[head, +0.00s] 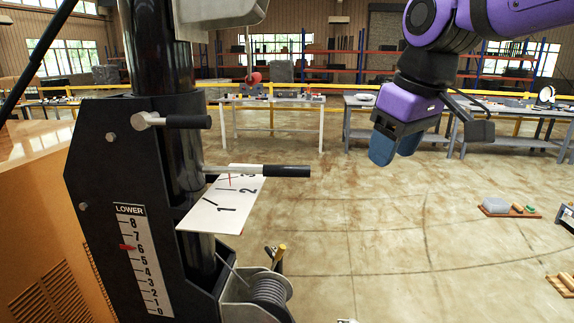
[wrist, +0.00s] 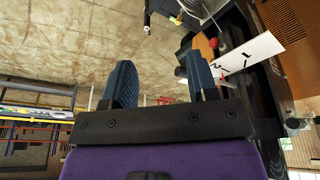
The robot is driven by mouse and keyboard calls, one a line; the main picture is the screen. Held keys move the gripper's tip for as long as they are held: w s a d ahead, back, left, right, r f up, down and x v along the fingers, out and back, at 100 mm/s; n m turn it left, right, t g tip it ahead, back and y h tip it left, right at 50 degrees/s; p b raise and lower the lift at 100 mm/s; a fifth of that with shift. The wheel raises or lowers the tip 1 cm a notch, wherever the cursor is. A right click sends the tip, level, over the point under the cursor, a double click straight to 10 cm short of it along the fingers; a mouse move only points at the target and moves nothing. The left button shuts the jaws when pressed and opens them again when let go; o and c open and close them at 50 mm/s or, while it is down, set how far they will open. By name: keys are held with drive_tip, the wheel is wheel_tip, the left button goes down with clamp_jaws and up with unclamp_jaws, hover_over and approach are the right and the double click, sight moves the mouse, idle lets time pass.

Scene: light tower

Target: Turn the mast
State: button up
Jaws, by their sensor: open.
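The black mast (head: 160,50) stands upright at the left in the head view, in a dark bracket. A metal bar with a black grip (head: 288,171) sticks out from it to the right. A shorter lever with a black grip (head: 188,122) sits higher up. A white plate with numbers (head: 214,213) lies under the bar; it also shows in the wrist view (wrist: 262,52). A red mark shows on it near the 2. My gripper (head: 396,150) has blue fingers and hangs to the right of the bar, apart from it. In the wrist view its fingers (wrist: 162,82) stand apart with nothing between them.
A "LOWER" scale (head: 140,260) has a red pointer near 6. A winch drum (head: 268,290) sits low beside the mast. Workbenches (head: 270,102) and a yellow rail stand behind. Loose items (head: 508,207) lie on the floor at right. The middle floor is clear.

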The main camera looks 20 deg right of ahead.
drive_tip(key=w+a+n+g, duration=0.2)
drive_tip(key=w+a+n, duration=0.2)
drive_tip(key=w, duration=0.3)
drive_tip(key=w+a+r+n+g, duration=0.1)
drive_tip(key=w+a+n+g, duration=0.2)
drive_tip(key=w, duration=0.4)
drive_tip(key=w+a+n, duration=0.4)
drive_tip(key=w, duration=0.2)
drive_tip(key=shift+m, duration=0.3)
drive_tip(key=f, duration=0.3)
drive_tip(key=s+f, duration=0.1)
drive_tip(key=f, duration=0.6)
drive_tip(key=shift+s+a+f, duration=0.1)
drive_tip(key=shift+s+a, duration=0.25)
drive_tip(key=shift+a, duration=0.05)
